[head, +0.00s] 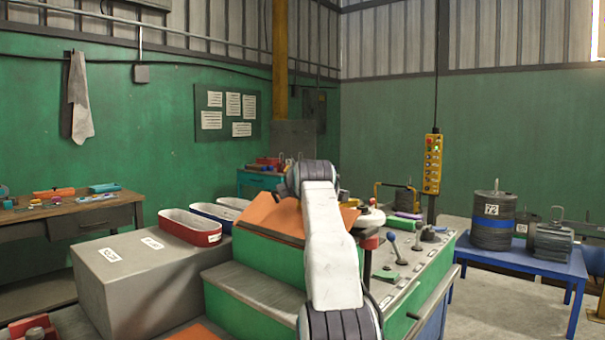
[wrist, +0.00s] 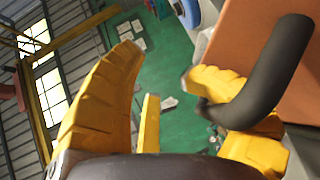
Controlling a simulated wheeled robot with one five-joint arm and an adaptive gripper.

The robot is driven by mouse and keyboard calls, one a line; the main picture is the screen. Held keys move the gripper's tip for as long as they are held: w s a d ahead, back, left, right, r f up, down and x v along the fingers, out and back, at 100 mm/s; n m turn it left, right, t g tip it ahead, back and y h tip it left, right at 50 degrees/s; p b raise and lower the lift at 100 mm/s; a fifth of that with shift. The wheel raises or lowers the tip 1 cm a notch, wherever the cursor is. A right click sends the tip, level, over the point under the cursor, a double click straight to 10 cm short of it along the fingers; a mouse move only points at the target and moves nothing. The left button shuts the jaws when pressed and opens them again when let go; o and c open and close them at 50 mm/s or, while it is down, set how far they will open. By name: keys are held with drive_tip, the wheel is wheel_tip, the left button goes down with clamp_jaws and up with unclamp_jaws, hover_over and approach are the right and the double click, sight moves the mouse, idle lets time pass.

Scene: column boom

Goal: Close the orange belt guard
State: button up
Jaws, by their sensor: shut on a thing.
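The orange belt guard (head: 270,217) is a sloping orange panel on top of the green machine (head: 261,257). My arm covers its middle, and its orange face fills the upper right of the wrist view (wrist: 290,85). A thick black curved handle (wrist: 272,70) stands off that face. A gap shows between the fingertips. In the head view the fingers are hidden behind my arm.
A grey box (head: 150,273) and red tray (head: 190,227) stand left of the machine. A wooden bench (head: 75,212) is at left.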

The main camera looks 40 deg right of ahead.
drive_tip(key=shift+s+r+t+h, duration=0.15)
drive_tip(key=shift+s+r+h, duration=0.1)
drive_tip(key=shift+r, duration=0.65)
drive_tip(key=shift+s+r+t+h, duration=0.15)
drive_tip(key=shift+s+r, duration=0.1)
drive_tip(key=shift+r, duration=0.65)
drive_tip(key=shift+w+d+f+y, duration=0.1)
drive_tip(key=shift+w+f+y, duration=0.1)
drive_tip(key=shift+f, duration=0.45)
drive_tip(key=shift+w+f+y, duration=0.1)
drive_tip(key=shift+f+y, duration=0.1)
drive_tip(key=shift+f, duration=0.4)
drive_tip(key=shift+s+a+f+b, duration=0.2)
drive_tip(key=shift+s+b, duration=0.05)
drive_tip(key=shift+b, duration=0.2)
drive_tip(key=shift+s+a+f+b, duration=0.1)
drive_tip(key=shift+s+a+b, duration=0.35)
drive_tip(key=shift+s+b, duration=0.3)
drive_tip(key=shift+s+a+f+b, duration=0.1)
drive_tip(key=shift+s+a+b, duration=0.35)
drive_tip(key=shift+s+b, duration=0.25)
drive_tip(key=shift+f+b+v, duration=0.15)
drive_tip(key=shift+b+v, duration=0.5)
drive_tip(key=shift+v, duration=0.35)
drive_tip(key=shift+f+b+v, duration=0.15)
drive_tip(key=shift+b+v, duration=0.45)
drive_tip(key=shift+v, duration=0.45)
drive_tip(key=shift+a, duration=0.1)
